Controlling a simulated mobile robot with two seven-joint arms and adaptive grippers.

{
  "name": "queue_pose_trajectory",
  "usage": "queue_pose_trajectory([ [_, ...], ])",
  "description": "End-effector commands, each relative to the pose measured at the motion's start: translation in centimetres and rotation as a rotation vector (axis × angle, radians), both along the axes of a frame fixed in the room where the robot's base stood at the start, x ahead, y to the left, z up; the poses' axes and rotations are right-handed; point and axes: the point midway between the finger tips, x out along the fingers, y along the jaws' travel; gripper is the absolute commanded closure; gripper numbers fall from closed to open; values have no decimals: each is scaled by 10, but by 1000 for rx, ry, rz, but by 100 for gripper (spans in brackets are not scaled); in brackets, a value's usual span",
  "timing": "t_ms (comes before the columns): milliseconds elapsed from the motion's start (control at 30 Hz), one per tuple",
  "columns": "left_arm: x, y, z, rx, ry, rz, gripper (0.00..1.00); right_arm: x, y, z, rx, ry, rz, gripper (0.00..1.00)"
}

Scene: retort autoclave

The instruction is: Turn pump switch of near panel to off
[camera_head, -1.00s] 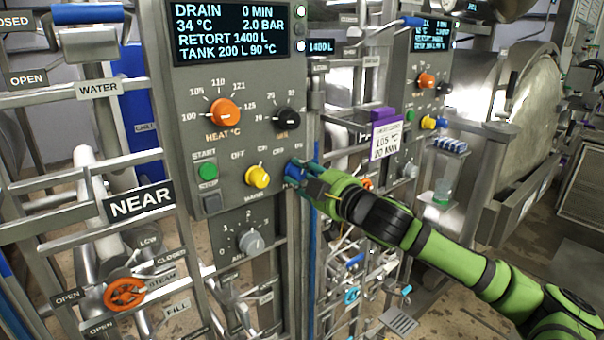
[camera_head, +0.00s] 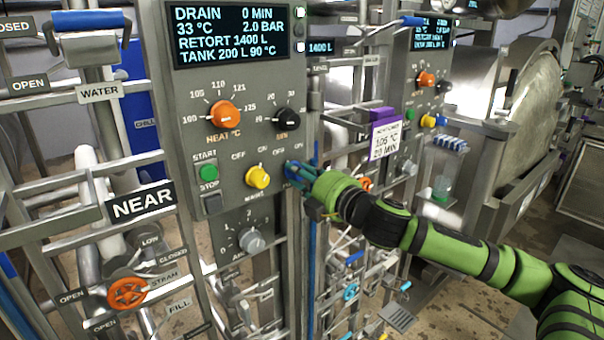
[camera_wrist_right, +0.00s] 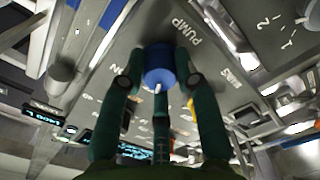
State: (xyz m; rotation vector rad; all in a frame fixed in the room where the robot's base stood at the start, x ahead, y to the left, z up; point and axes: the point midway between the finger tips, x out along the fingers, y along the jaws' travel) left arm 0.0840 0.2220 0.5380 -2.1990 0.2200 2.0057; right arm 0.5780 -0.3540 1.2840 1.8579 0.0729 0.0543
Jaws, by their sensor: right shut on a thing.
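The near panel (camera_head: 178,130) is the large grey one at the left, with the NEAR sign (camera_head: 141,203) beside it. Its pump switch is a blue knob (camera_wrist_right: 159,66), labelled PUMP in the right wrist view. A white pointer mark on it points toward the bottom of that view. My right gripper (camera_head: 302,177) is shut around this knob, its teal fingers on several sides of it. In the head view the fingers hide most of the knob and its label. My left gripper is in neither view.
A yellow MAIN knob (camera_head: 258,177) is just left of my gripper, with the black timer knob (camera_head: 288,117) above and the grey AIR knob (camera_head: 252,239) below. A purple-topped card (camera_head: 384,139) and a second panel (camera_head: 436,60) stand to the right.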

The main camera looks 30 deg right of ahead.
Motion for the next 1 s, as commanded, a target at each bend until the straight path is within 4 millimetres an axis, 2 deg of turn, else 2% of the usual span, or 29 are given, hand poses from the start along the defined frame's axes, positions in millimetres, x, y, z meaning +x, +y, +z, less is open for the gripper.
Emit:
queue_pose_trajectory([
  [600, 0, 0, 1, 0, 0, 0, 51, 0, 0, 3, -44, -10, 1, 100],
  [633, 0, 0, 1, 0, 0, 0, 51, 0, 0, 3, -44, -10, 1, 56],
  [667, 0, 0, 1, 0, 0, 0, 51, 0, 0, 3, -44, -10, 1, 44],
  [1000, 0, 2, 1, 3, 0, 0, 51, 0, 0, 1, -41, -4, 1, 44],
])
